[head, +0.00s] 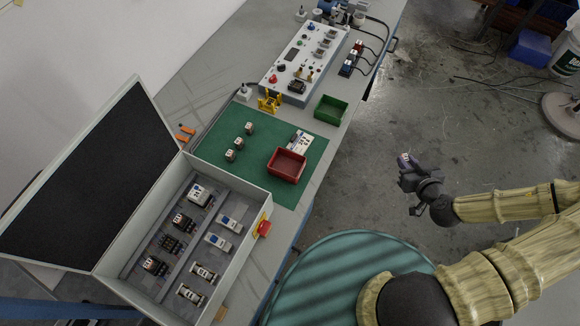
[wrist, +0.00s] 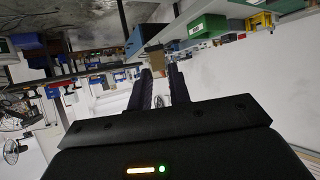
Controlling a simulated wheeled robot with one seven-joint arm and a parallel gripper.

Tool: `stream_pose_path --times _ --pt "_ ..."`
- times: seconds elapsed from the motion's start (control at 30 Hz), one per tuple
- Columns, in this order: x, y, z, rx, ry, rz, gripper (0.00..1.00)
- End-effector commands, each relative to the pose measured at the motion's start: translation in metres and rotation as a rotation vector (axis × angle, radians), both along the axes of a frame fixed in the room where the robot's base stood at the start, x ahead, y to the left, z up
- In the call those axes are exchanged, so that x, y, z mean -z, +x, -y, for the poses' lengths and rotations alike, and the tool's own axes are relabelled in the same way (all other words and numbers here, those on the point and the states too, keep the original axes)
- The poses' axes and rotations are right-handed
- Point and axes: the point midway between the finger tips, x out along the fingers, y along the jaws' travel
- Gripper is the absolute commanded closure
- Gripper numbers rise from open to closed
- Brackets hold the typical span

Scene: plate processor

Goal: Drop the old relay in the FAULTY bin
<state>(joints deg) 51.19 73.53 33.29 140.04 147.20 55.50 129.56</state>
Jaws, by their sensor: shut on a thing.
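My gripper (head: 405,166) is held out over the floor, to the right of the bench and well away from it. It is shut on a small pale and dark object (head: 404,157), apparently the old relay, which shows only as a bit at the fingertips. In the wrist view my gripper's two dark fingers (wrist: 162,84) point away from the camera; what lies between them is hard to make out. A red bin (head: 287,165) stands on the green mat. A green bin (head: 331,109) stands beside the mat. I cannot read a FAULTY label on either.
Several small relays stand on the mat (head: 263,160). An open cabinet (head: 190,240) with mounted devices is at the near left, with a red button on its side. A control panel (head: 304,62) stands farther back. Open floor lies between bench and arm.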

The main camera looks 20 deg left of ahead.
Motion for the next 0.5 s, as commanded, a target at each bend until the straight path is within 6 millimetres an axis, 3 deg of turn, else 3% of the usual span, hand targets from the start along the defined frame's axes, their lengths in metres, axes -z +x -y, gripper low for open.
stream_pose_path --times 0.13,0.27,0.5 --pt "0.0 0.002 -0.012 -0.034 -0.001 0.003 1.0" --pt "0.0 0.007 -0.046 -0.134 -0.002 0.005 1.0" --pt "-0.002 -0.001 -0.157 -0.466 -0.002 0.007 1.0"
